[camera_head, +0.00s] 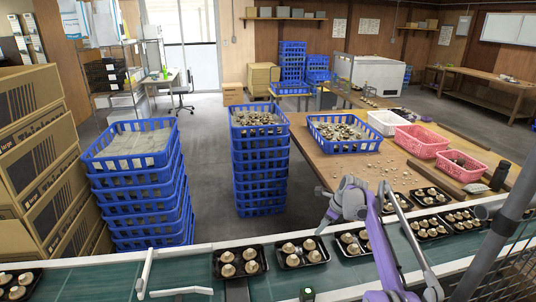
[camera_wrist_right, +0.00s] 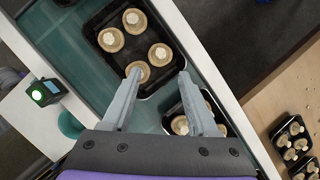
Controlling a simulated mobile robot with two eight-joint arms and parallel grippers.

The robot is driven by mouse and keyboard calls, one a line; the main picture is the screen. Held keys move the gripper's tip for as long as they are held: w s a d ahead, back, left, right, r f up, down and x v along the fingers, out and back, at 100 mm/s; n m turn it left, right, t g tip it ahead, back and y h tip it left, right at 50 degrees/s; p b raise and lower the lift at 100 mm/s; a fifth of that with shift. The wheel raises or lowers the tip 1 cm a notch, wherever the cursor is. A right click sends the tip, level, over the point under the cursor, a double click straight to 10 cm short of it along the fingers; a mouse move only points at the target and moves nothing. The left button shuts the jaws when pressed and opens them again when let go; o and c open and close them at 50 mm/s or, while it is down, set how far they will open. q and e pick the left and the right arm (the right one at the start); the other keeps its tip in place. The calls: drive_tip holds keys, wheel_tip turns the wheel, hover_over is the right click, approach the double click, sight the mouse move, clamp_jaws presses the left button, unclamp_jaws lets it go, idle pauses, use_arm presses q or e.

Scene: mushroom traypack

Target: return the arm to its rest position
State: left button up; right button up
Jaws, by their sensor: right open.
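My right gripper (camera_head: 325,222) hangs above the conveyor belt (camera_head: 185,265) in the head view, on its purple and grey arm. In the right wrist view the gripper (camera_wrist_right: 158,75) has its two grey fingers spread, with nothing held between them. Beyond the left fingertip is a black tray (camera_wrist_right: 91,22) holding several mushrooms. A second black tray (camera_wrist_right: 228,122) with mushrooms is partly hidden behind the right finger. In the head view, black trays (camera_head: 217,273) of mushrooms line the belt. My left gripper is not in view.
Blue crate stacks (camera_head: 258,175) stand behind the belt. A wooden table (camera_head: 335,172) at the right bears crates, pink baskets (camera_head: 422,150) and loose mushrooms. Cardboard boxes (camera_head: 40,150) stand at left. A metal post (camera_head: 500,235) is close at right. A green-lit sensor box (camera_wrist_right: 45,92) is beside the belt.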

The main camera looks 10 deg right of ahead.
drive_tip(key=s+a+r+n+h, duration=0.1)
drive_tip(key=s+a+r+n, duration=0.25)
drive_tip(key=s, duration=0.35)
drive_tip(key=s+a+r+n, duration=0.2)
drive_tip(key=s+r+n, duration=0.25)
drive_tip(key=s, duration=0.25)
drive_tip(key=s+a+r+n+h, duration=0.1)
drive_tip(key=s+a+r+n, duration=0.2)
drive_tip(key=s+n, duration=0.3)
drive_tip(key=s+f+n, duration=0.3)
drive_tip(key=s+n, duration=0.1)
drive_tip(key=s, duration=0.4)
drive_tip(key=s+a+f+n+t, duration=0.1)
drive_tip(key=s+f+n, duration=0.2)
drive_tip(key=s, duration=0.6)
drive_tip(key=s+a+f+n+t+h, duration=0.1)
drive_tip(key=s+f+n, duration=0.3)
drive_tip(key=s, duration=0.5)
drive_tip(key=shift+s+a+n, duration=0.2)
drive_tip(key=shift+s+n, duration=0.05)
drive_tip(key=shift+n, duration=0.05)
drive_tip(key=shift+w, duration=0.1)
drive_tip(key=shift+c, duration=0.7)
drive_tip(key=shift+a, duration=0.1)
